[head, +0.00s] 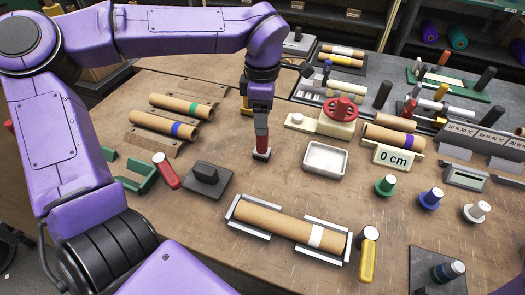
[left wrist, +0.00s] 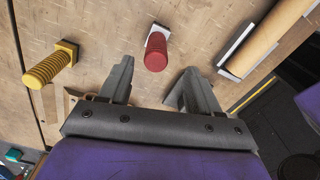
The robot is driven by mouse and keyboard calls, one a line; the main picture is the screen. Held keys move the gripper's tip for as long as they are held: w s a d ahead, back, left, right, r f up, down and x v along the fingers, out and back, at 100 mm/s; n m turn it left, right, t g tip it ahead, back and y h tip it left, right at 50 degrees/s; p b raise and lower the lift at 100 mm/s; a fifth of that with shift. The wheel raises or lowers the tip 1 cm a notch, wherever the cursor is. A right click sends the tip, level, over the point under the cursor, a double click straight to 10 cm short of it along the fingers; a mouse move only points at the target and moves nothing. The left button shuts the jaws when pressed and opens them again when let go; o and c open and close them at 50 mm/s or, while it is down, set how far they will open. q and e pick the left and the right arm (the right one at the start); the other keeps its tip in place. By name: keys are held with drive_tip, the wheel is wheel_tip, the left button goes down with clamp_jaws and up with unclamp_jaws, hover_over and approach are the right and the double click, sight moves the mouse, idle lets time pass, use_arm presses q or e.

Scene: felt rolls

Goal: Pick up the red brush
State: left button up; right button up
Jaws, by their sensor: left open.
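The red brush (head: 261,136) stands upright on the wooden table, its red handle up and a pale-edged base below. My left gripper (head: 260,108) is directly above it, pointing down. In the left wrist view the red brush (left wrist: 156,50) appears just beyond the gap between the open fingers of my left gripper (left wrist: 158,70). Nothing is held between the fingers, and the brush looks clear of both. How much height separates fingertips and handle is hard to tell. My right gripper is not in view.
A white tray (head: 325,159) is to the right, a dark block (head: 206,180) to the left. A brown roll (head: 275,222) rests in a cradle in front. Bare table surrounds the red brush.

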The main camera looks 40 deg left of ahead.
sight(262, 138)
use_arm(q)
drive_tip(key=f, duration=0.8)
drive_tip(key=shift+w+a+f, duration=0.1)
drive_tip(key=shift+w+a, duration=0.1)
drive_tip(key=c, duration=1.1)
